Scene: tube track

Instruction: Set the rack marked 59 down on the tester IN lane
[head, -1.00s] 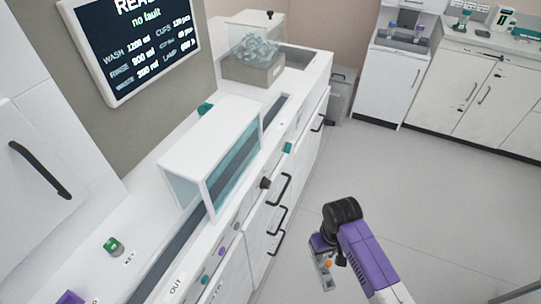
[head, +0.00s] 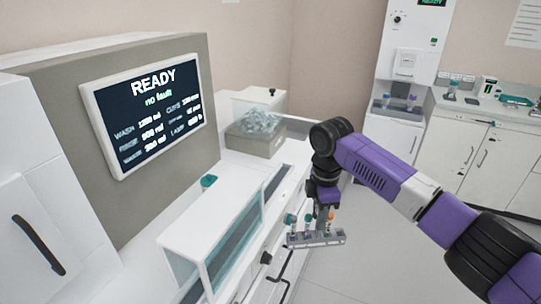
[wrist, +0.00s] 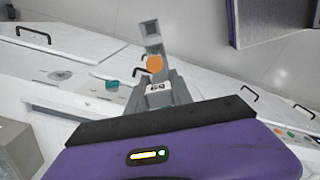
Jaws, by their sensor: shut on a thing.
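My gripper (head: 326,208) is shut on a grey rack (head: 318,239) and holds it in the air at the counter's front edge. The rack carries several tubes; teal and orange caps show in the head view. In the wrist view the rack (wrist: 152,30) sticks out beyond my gripper, with one orange cap clear; its small label (wrist: 158,87) is too small to read surely. The tester (head: 215,225) has a white cover with a clear front, and a dark lane groove (head: 277,181) runs out past its far end. No IN mark is legible.
A screen (head: 150,105) reads READY, no fault. A grey bin of clear pieces (head: 255,142) stands on the counter beyond the cover. Drawer handles (head: 278,280) jut out from the counter front. Other cabinets (head: 480,150) line the far right; open floor lies between.

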